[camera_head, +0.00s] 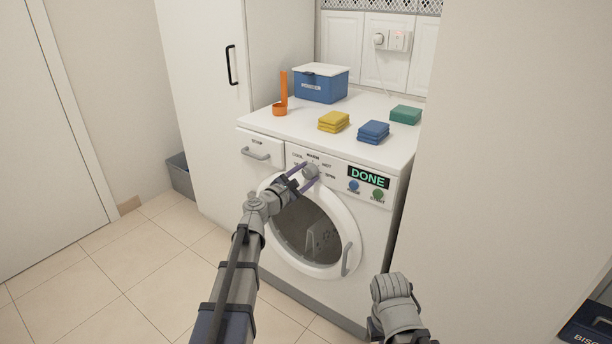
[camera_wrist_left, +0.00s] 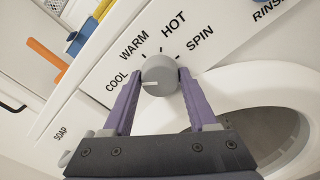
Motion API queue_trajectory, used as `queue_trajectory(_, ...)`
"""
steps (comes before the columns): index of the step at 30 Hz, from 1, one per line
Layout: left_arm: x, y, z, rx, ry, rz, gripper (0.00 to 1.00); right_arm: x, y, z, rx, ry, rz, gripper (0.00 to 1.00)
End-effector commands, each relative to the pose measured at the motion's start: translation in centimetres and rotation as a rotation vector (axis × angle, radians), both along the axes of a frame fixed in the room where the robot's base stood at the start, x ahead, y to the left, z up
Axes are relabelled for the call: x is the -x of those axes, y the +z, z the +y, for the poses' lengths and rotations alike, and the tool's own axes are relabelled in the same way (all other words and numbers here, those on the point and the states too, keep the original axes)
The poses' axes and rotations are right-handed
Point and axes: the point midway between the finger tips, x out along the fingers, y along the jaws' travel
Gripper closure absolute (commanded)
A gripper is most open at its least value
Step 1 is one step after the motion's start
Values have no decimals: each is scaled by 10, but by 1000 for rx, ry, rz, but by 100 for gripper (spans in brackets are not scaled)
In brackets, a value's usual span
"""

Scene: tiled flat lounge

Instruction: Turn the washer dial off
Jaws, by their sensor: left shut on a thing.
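The washer (camera_head: 350,210) stands against the wall, with its round door shut and a green "DONE" display (camera_head: 368,177) on its panel. The grey dial (camera_wrist_left: 160,74) sits among the labels COOL, WARM, HOT and SPIN. Its pale mark points to the left and slightly down in the left wrist view, below COOL. No OFF label can be read. My left gripper (camera_head: 311,172) is shut on the dial, with one purple finger on each side of it. Part of my right arm shows at the bottom of the head view; its fingers do not.
On the washer top are a blue box (camera_head: 321,86), an orange item (camera_head: 280,108), yellow cloths (camera_head: 334,122), blue cloths (camera_head: 373,132) and a green cloth (camera_head: 405,115). Blue and green buttons lie right of the dial.

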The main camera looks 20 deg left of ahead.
Motion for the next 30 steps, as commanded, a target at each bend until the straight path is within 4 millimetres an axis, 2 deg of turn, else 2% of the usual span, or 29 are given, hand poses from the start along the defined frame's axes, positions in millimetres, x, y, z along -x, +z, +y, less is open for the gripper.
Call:
queue_trajectory(15, 1, -1, 0, 419, 0, 153, 97, 0, 0, 0, 0, 0, 0, 100)
queue_trajectory(30, 1, -1, 0, 613, 0, 224, 97, 0, 0, 0, 0, 0, 0, 100)
